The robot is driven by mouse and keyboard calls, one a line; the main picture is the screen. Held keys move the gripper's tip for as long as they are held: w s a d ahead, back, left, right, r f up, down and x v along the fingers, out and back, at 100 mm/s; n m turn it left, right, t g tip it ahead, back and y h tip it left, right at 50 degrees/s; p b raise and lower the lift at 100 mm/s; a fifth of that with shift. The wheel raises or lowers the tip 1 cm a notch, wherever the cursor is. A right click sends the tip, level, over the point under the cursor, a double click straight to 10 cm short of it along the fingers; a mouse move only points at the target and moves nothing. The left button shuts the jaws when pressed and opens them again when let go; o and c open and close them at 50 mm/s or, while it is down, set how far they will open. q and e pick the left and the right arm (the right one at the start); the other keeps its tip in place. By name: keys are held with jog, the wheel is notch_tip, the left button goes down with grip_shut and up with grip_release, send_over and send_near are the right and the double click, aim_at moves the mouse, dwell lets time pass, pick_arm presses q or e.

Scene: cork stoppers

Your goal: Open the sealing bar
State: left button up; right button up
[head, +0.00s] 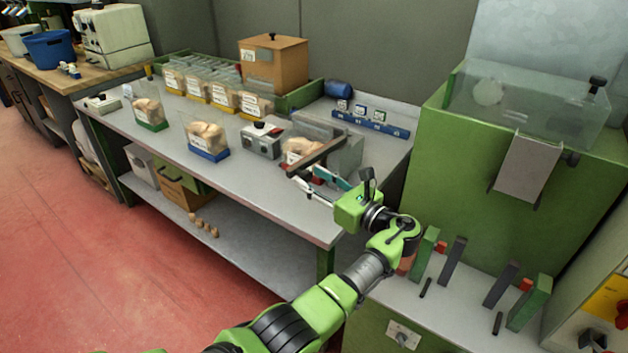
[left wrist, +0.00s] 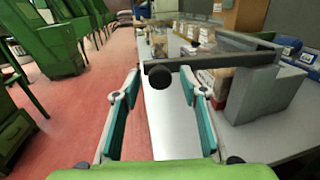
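The sealing bar (head: 318,157) is a long dark bar on a grey sealer (head: 346,155) at the right part of the workbench. In the left wrist view the bar (left wrist: 220,60) runs left from the grey sealer body (left wrist: 268,98). A round black knob (left wrist: 159,77) shows at its left end. My left gripper (head: 318,188) is close to the bar on its near side. In the left wrist view its two teal-padded fingers (left wrist: 163,98) are spread apart and empty, with the knob beyond them, between their tips. My right gripper is out of view.
Bags of corks in coloured stands, including a blue one (head: 208,142), line the bench (head: 262,178). A grey box (head: 261,141) stands left of the sealer. A blue rack (head: 370,124) lies behind it. A green machine (head: 500,170) rises at right.

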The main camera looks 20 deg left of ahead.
pick_arm(q)
notch_tip(320, 180, up, 10)
dwell(0.6)
dwell(0.4)
